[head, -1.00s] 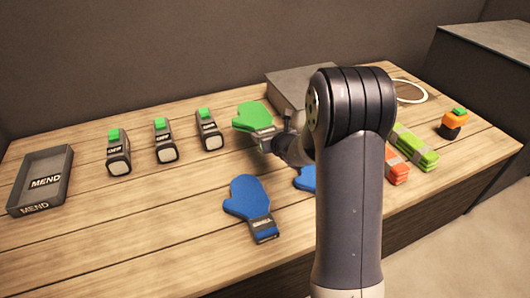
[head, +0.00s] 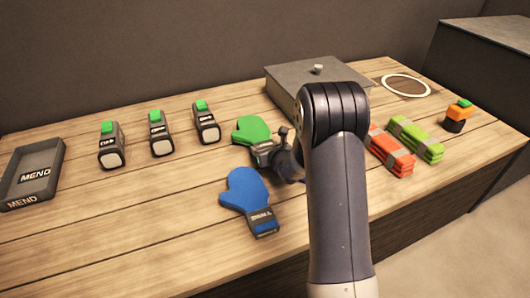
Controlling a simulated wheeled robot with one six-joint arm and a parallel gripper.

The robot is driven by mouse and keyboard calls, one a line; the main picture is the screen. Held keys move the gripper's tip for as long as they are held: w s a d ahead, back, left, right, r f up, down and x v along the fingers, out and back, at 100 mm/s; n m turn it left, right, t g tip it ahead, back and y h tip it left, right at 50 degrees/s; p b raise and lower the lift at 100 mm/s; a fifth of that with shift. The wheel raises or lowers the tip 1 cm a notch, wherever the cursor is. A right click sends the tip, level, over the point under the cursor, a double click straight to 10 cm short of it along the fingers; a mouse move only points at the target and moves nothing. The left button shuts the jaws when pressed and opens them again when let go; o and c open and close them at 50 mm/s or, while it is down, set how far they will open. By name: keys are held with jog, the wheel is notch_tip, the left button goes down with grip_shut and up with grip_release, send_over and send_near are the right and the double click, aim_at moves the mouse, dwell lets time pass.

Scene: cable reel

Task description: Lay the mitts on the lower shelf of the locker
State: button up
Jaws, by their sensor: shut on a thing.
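A green mitt (head: 250,130) with a grey cuff is held at the cuff by my gripper (head: 275,152), which is shut on it, left of my upright arm. I cannot tell whether the mitt touches the table. A blue mitt (head: 243,189) with a dark labelled cuff lies on the table nearer to me, apart from my gripper. No second blue mitt shows now; my arm hides part of the table. I cannot make out a locker with shelves.
The wooden table (head: 130,235) holds a grey tray (head: 52,160), several grey blocks with green tops (head: 160,140), a grey lidded box (head: 300,80), red cloth (head: 388,152), green cloth (head: 415,135), a white ring (head: 405,76) and an orange-black item (head: 456,116). A dark cabinet (head: 490,70) stands right.

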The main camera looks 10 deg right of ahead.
jog(key=shift+f, duration=0.55)
jog(key=shift+f, duration=0.15)
jog(key=o, duration=0.8)
